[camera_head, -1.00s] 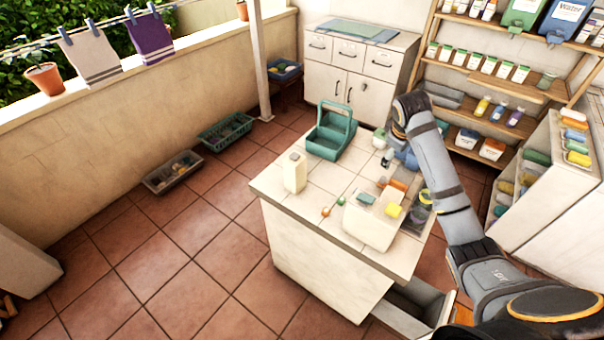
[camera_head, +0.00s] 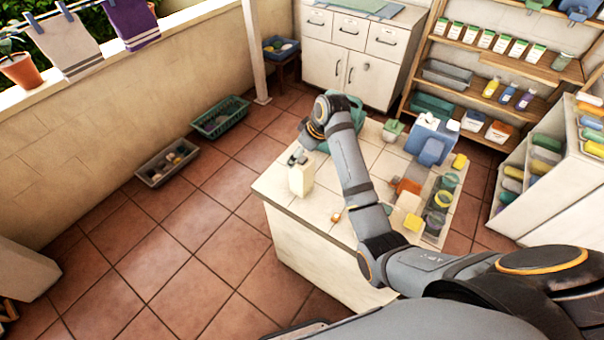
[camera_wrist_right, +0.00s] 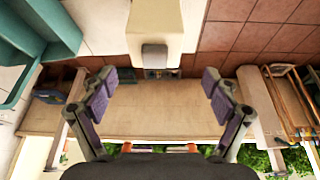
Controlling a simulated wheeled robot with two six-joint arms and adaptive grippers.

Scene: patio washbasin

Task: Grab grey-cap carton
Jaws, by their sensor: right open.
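The cream carton (camera_head: 301,180) stands upright near the left edge of the tiled worktop (camera_head: 270,188). My right gripper (camera_head: 297,157) is at the top of this carton, with the arm reaching in from the right. In the right wrist view the carton (camera_wrist_right: 154,20) is at top centre, its grey cap (camera_wrist_right: 154,57) facing the camera. The open right gripper (camera_wrist_right: 158,92) has its two padded fingers spread wide to either side of the cap's line, with a visible gap on both sides and nothing held. My left gripper is not in view.
A teal caddy (camera_head: 346,102) stands behind my right forearm and shows at left in the wrist view (camera_wrist_right: 45,30). A blue container (camera_head: 432,138), an orange item (camera_head: 407,186) and yellow sponges (camera_head: 413,222) lie to the right.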

